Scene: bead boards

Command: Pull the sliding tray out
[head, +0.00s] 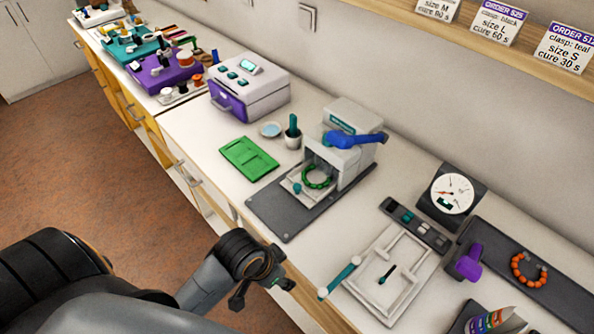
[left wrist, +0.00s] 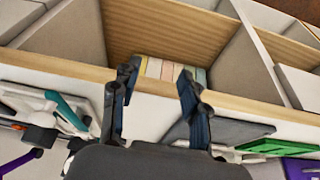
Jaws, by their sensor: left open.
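The pale sliding tray (head: 291,187) sticks out from the front of a white press (head: 350,125) and carries a green bead bracelet (head: 317,177). A small teal knob (head: 297,188) is at its front. The press has a blue lever (head: 355,139) on top and stands on a dark grey base plate (head: 275,215). My left gripper (head: 263,287) is open and empty, off the bench's front edge, well apart from the tray. In the left wrist view my left gripper (left wrist: 158,78) faces the bench front. My right gripper is not in view.
A green board (head: 248,158), cup (head: 292,138) and white box (head: 250,88) stand left of the press. A white fixture with a teal handle (head: 343,276), a gauge (head: 452,193) and an orange bracelet (head: 528,270) lie right. Open shelf compartments (left wrist: 165,30) show in the wrist view.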

